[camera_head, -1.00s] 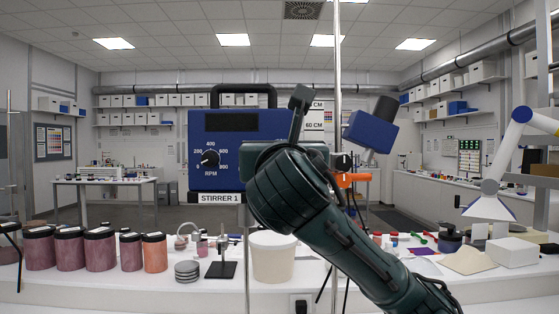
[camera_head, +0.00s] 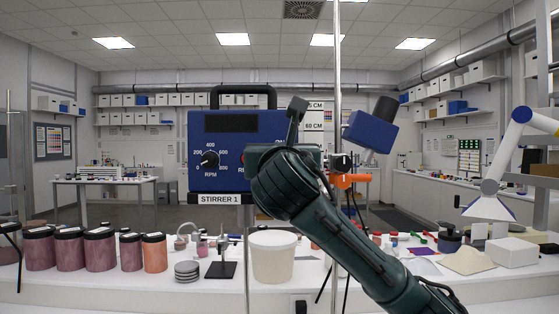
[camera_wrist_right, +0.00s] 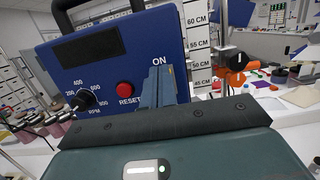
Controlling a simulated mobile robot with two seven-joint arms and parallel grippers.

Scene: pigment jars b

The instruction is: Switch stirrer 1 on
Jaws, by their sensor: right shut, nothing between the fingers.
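Stirrer 1 (camera_head: 205,124) is a blue box with a black top handle, a dark blank display (camera_head: 231,123) and an RPM knob (camera_head: 209,158) pointing near the low end. The label STIRRER 1 (camera_head: 219,198) is below. In the right wrist view the red RESET button (camera_wrist_right: 125,88) is clear, left of my right gripper (camera_wrist_right: 158,82). The gripper is shut and empty, its fingers close to the panel just below the ON marking (camera_wrist_right: 159,61). The switch under ON is hidden behind the fingers; contact cannot be told. My left gripper is out of view.
A metal rod (camera_head: 338,90) with an orange clamp (camera_head: 352,180) stands right of the box. Lidded pigment jars (camera_head: 100,250), a white bucket (camera_head: 272,258) and a small black stand (camera_head: 222,268) are on the bench below.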

